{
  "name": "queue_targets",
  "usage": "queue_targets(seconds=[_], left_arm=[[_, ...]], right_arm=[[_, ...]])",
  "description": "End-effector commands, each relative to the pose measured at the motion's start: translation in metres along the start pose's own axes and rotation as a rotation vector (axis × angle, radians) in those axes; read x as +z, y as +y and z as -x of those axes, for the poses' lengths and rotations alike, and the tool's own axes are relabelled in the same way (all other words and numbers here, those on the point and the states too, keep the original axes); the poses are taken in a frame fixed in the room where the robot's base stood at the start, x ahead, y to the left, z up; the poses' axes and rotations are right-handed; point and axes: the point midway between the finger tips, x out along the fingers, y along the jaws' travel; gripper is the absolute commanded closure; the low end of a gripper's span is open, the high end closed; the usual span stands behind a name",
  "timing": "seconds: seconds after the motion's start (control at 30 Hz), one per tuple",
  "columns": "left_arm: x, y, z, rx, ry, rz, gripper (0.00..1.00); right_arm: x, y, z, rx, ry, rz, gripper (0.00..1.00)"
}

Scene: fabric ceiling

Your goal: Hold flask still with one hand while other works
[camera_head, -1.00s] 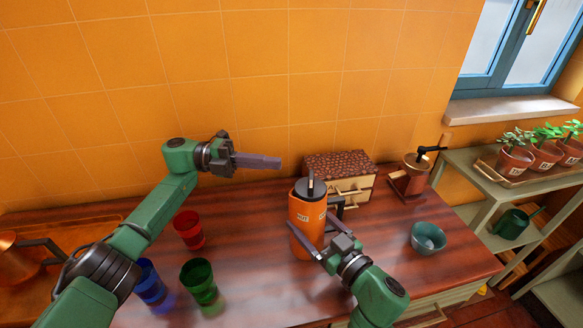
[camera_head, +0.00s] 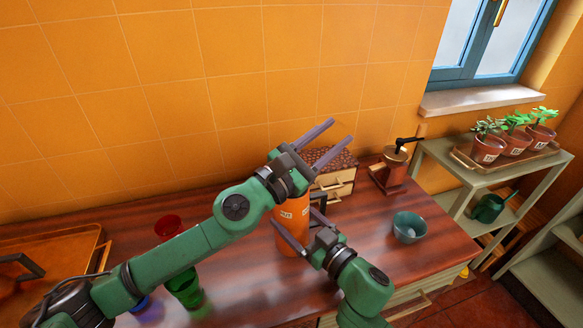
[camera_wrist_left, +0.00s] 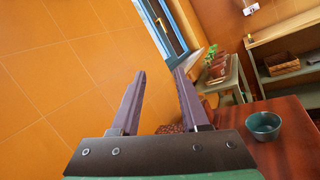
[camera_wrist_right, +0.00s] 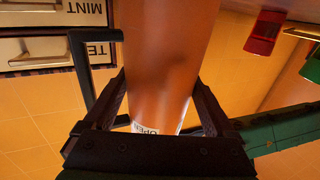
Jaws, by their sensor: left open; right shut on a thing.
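The orange flask (camera_head: 294,212) stands upright on the dark wooden counter (camera_head: 240,285). My right gripper (camera_head: 292,216) is shut around its body from the front, one finger on each side. In the right wrist view the flask (camera_wrist_right: 165,60) fills the space between the fingers, with its dark handle (camera_wrist_right: 85,75) beside it. My left gripper (camera_head: 342,129) is open and empty, above and behind the flask, fingers pointing up and right. The left hand and forearm hide the flask's top in the head view. In the left wrist view nothing is between the fingers (camera_wrist_left: 160,73).
A small drawer chest (camera_head: 340,182) and a coffee grinder (camera_head: 393,172) stand behind the flask. A teal bowl (camera_head: 409,228) is at right. Red (camera_head: 168,226) and green (camera_head: 184,288) cups stand under my left arm. A tray (camera_head: 85,243) is far left; potted plants (camera_head: 488,148) sit on a shelf.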

Motion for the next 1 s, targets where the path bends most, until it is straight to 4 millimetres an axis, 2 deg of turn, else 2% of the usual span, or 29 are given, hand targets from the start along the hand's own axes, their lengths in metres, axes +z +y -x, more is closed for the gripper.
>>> queue_targets(seconds=[0.03, 0.13, 0.33, 0.4, 0.47, 0.57, 0.67, 1.0], left_arm=[[-0.002, -0.024, 0.007, 0.074, -0.007, 0.041, 0.55], [-0.004, -0.046, 0.034, 0.290, 0.034, 0.114, 0.55], [-0.018, -0.054, 0.110, 0.667, 0.284, 0.257, 0.55], [-0.024, -0.054, 0.129, 0.737, 0.361, 0.285, 0.55], [-0.026, -0.054, 0.139, 0.770, 0.400, 0.296, 0.55], [-0.031, -0.050, 0.140, 0.787, 0.420, 0.298, 0.55], [-0.038, -0.039, 0.130, 0.789, 0.419, 0.295, 0.55], [-0.077, 0.011, 0.077, 0.786, 0.418, 0.296, 0.55]], right_arm=[[0.001, 0.000, 0.000, 0.001, -0.002, 0.000, 1.00], [0.001, 0.001, 0.000, 0.001, -0.002, 0.000, 1.00], [0.001, 0.001, 0.000, 0.002, -0.002, 0.000, 1.00], [0.001, 0.001, 0.000, 0.002, -0.002, 0.000, 1.00], [0.001, 0.001, 0.000, 0.001, -0.002, 0.000, 1.00], [0.000, 0.000, 0.000, 0.001, -0.001, 0.000, 1.00], [0.000, 0.000, 0.000, 0.001, -0.001, 0.000, 1.00], [0.000, 0.000, 0.000, 0.000, 0.000, -0.001, 1.00]])
